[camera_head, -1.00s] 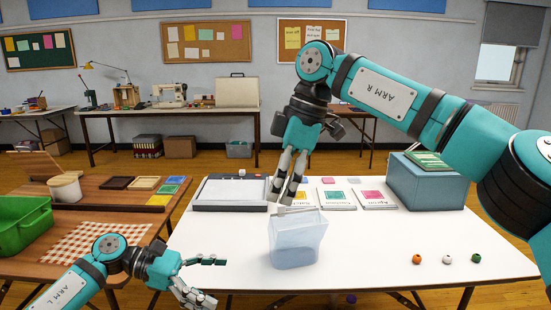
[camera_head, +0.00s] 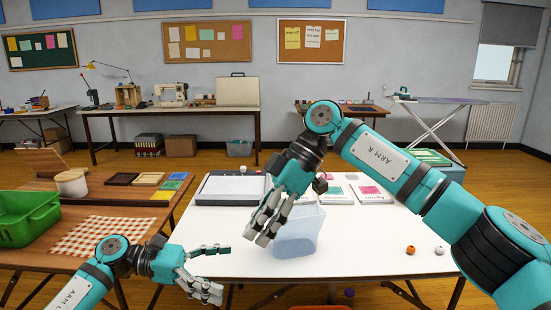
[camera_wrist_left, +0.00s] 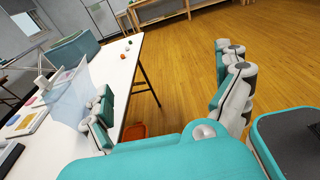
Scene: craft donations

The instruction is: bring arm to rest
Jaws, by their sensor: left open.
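My left gripper (camera_head: 224,273) is open and empty at the lower left, beyond the white table's near-left edge. Its spread fingers also show in the left wrist view (camera_wrist_left: 163,75) with nothing between them. My right gripper (camera_head: 257,236) hangs with its fingers pointing down, in front of a translucent pale-blue bin (camera_head: 303,236). The fingers lie close together; whether they touch the bin or are shut is unclear. The bin stands upright on the white table (camera_head: 360,245), partly hidden by the right gripper.
An orange bead (camera_head: 410,250) and a white bead (camera_head: 439,250) lie at the table's right. Cards (camera_head: 371,194) and a paper trimmer (camera_head: 230,188) lie behind. A wooden table (camera_head: 35,258) with a green crate (camera_head: 25,217) is left. An orange bin (camera_wrist_left: 134,131) is below the white table.

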